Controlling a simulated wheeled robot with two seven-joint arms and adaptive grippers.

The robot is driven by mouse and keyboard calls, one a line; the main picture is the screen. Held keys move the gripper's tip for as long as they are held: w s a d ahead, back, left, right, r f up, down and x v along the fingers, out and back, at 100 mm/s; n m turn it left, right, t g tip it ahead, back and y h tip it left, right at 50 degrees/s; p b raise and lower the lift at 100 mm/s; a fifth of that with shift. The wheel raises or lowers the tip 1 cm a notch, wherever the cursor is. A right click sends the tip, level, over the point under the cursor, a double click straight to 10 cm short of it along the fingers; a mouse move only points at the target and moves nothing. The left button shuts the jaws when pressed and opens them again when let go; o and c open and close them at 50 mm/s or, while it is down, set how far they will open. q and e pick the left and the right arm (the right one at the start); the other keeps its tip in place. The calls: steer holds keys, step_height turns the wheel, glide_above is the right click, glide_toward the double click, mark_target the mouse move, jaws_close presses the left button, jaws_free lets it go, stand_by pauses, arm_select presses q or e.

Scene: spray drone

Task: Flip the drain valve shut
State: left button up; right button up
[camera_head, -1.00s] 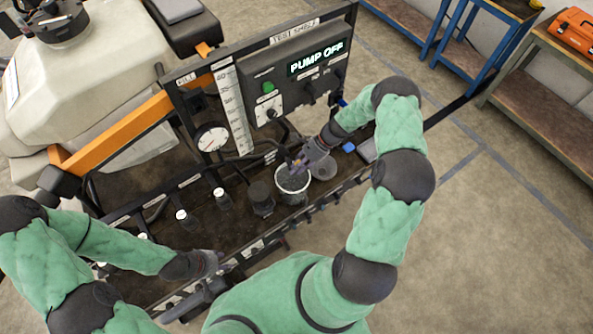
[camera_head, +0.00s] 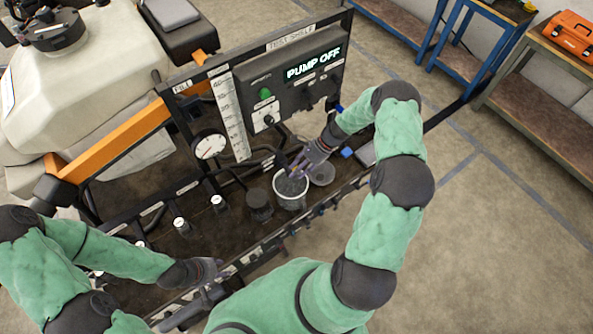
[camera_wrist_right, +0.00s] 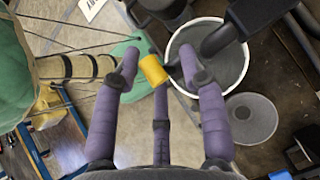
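The yellow handle (camera_wrist_right: 153,70), which looks like the drain valve's lever, shows in the right wrist view beside a dark pipe (camera_wrist_right: 222,40) that reaches over the bucket. My right gripper (camera_wrist_right: 162,62) has its purple fingers spread around the yellow handle; no firm grip on it shows. In the head view my right gripper (camera_head: 300,168) is just above and behind the bucket (camera_head: 291,190), and it hides the valve. My left gripper (camera_head: 218,268) is low at the rig's front rail; its fingers are too unclear to judge. The panel display (camera_head: 313,64) reads "PUMP OFF".
A round mesh lid or strainer (camera_head: 321,174) lies right of the bucket. A dark jar (camera_head: 259,199) and small white-capped bottles (camera_head: 217,202) stand to its left. A gauge (camera_head: 210,147) and upright scale (camera_head: 231,115) are behind. Open floor lies to the right.

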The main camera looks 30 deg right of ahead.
steer(key=w+v, duration=0.1)
steer(key=v, duration=1)
steer(key=shift+s, duration=0.5)
steer(key=shift+d+r, duration=0.1)
steer(key=shift+d, duration=0.05)
